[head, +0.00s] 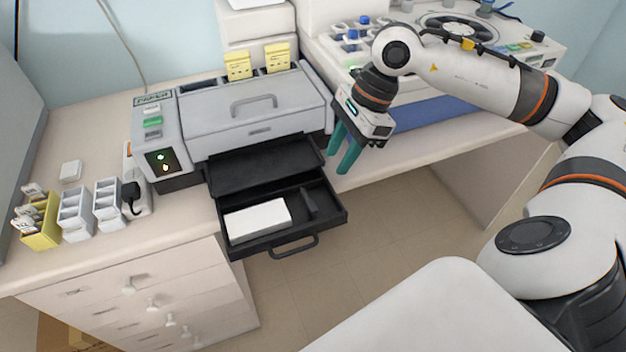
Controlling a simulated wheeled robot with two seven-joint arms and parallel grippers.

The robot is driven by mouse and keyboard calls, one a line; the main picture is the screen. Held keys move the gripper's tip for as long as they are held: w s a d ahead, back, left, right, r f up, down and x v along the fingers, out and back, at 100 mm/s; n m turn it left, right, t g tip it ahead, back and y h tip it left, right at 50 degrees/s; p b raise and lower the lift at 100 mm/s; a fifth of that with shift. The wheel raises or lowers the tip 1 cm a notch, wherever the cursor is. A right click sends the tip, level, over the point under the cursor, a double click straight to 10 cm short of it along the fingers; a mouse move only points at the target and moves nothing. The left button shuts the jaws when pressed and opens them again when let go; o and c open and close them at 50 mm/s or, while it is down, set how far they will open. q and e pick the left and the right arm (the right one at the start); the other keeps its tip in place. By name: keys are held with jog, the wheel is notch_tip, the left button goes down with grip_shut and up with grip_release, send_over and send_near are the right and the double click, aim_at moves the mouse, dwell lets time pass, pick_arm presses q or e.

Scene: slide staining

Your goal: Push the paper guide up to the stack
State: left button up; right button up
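The paper guide (308,202) is a small dark upright piece inside the pulled-out black paper tray (290,240). The stack (256,221) is a white block of paper lying in the left part of the tray. A gap of bare tray floor shows between the guide and the stack. My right gripper (339,162), with teal fingers, points down to the right of the tray, above and apart from the guide. Its fingers are spread with nothing between them. My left gripper is not in view.
The grey printer (255,110) stands behind the tray, with a control panel (163,160) on its left. The tray's front handle (295,247) juts out over the floor. White racks (75,215) and a yellow holder (38,220) stand on the counter at left.

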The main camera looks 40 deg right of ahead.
aim_at(313, 205)
jog(key=p+x, duration=0.1)
jog(key=x, duration=0.9)
jog(key=shift+s+a+p, duration=0.1)
jog(key=shift+a+p, duration=0.1)
jog(key=shift+p, duration=0.1)
jog(key=shift+a+f, duration=0.2)
jog(key=shift+f, duration=0.4)
